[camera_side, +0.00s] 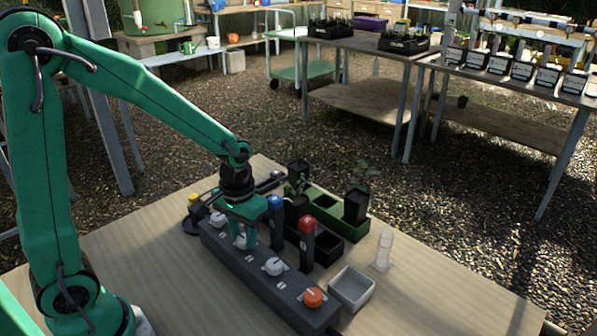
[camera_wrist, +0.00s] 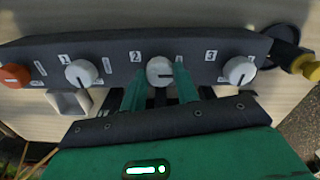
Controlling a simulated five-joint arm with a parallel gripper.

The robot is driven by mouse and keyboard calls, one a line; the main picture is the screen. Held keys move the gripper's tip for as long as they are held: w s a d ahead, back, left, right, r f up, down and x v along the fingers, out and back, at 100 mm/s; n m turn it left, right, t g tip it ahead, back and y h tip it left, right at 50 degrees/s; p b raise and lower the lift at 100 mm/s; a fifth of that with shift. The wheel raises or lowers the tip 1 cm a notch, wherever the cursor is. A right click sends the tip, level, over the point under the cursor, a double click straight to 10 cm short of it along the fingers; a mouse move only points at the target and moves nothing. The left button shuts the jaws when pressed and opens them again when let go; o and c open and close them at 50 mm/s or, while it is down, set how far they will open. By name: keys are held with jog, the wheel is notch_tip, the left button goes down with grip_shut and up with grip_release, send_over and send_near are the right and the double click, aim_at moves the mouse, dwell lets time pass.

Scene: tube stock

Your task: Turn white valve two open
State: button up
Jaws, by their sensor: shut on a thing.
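The white valve two (camera_wrist: 160,72) is a round white knob on the dark valve block (camera_wrist: 222,46), beside the label "2". In the side view my gripper (camera_side: 245,240) reaches down to the block (camera_side: 250,274) and hides part of the valve two knob. White valve one (camera_wrist: 80,73) and white valve three (camera_wrist: 239,71) sit on either side, clear of the fingers.
An orange knob (camera_side: 313,297) sits at the block's near end. A blue-topped post (camera_side: 275,218) and a red-topped post (camera_side: 306,242) stand close behind the block. A green planter (camera_side: 350,229), a grey tray (camera_side: 352,289) and a clear bottle (camera_side: 384,247) stand beyond. The table's right side is clear.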

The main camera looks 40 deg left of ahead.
aim_at(241, 239)
jog(key=o, duration=1)
jog(key=shift+c, duration=0.2)
jog(key=shift+r, duration=0.1)
jog(key=shift+r, duration=3.85)
jog(key=s+a+r+m+t, duration=0.1)
jog(key=s+r+m+t, duration=0.1)
jog(key=s+r+t, duration=0.3)
jog(key=shift+s+r+t, duration=0.3)
jog(key=shift+s+r, duration=1.35)
jog(key=shift+s, duration=0.95)
